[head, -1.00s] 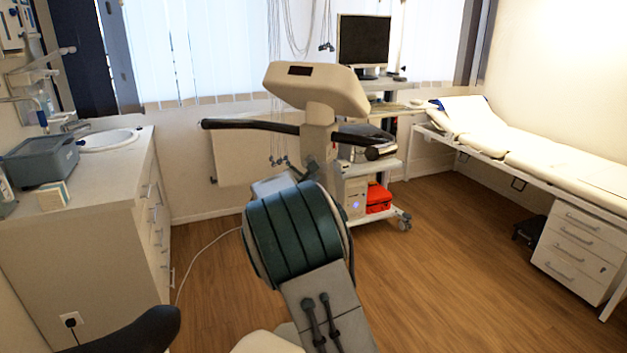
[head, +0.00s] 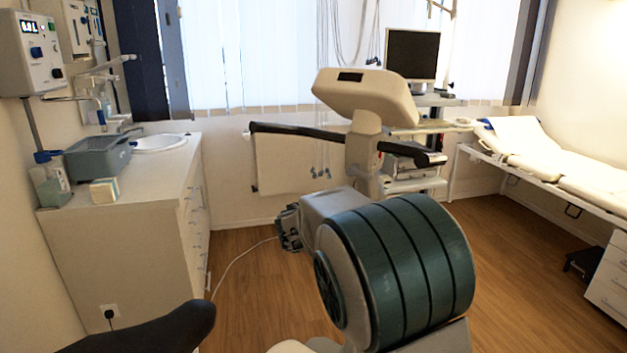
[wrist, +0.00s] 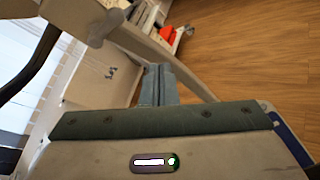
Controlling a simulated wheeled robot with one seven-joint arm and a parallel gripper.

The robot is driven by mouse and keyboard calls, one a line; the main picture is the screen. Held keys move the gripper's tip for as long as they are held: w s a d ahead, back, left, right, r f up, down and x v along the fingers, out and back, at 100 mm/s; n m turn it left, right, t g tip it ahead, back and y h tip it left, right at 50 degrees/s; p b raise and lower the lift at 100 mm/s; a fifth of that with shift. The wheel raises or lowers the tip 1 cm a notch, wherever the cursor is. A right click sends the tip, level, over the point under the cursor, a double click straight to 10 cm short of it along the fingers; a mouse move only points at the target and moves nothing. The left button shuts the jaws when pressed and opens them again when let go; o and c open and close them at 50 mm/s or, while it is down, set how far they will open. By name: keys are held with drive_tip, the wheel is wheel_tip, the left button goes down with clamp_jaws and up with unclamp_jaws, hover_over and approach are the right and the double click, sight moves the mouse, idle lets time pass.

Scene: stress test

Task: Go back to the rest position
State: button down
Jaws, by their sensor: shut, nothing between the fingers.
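My gripper (wrist: 153,70) shows in the wrist view past its dark green band. Its grey fingers are together, with nothing between them. They point toward a pale panel and the wood floor. In the head view my arm, with its large green ribbed joint, fills the lower middle. The gripper end is partly hidden behind it and hard to make out. A cream device (head: 367,97) with a dark curved handlebar stands beyond the arm. Its handlebar appears to show at the left of the wrist view. I cannot tell how close my arm is to it.
A white counter (head: 150,200) with a sink (head: 160,143) stands at left. A monitor (head: 412,55) and cart are behind the device. An examination bed (head: 585,180) is at right. A dark rounded shape (head: 165,330) is at lower left.

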drive_tip(key=s+d+f+m+g+y+p, duration=0.1)
drive_tip(key=s+d+m+g, duration=0.3)
drive_tip(key=s, duration=0.5)
drive_tip(key=s+d+f+m+g+y+p, duration=0.1)
drive_tip(key=s+d+m+g+y, duration=0.15)
drive_tip(key=s+d+m, duration=0.4)
drive_tip(key=s+a+f+m+g+y+p, duration=0.1)
drive_tip(key=s+a+m+y, duration=0.2)
drive_tip(key=s, duration=0.7)
drive_tip(key=s+a+f+m+g+y+p, duration=0.1)
drive_tip(key=s+a+m+y, duration=0.2)
drive_tip(key=s+m, duration=0.4)
drive_tip(key=s+a, duration=0.1)
drive_tip(key=s, duration=0.2)
drive_tip(key=shift+s+a+f, duration=0.3)
drive_tip(key=shift+a+f, duration=0.05)
drive_tip(key=shift+a, duration=0.05)
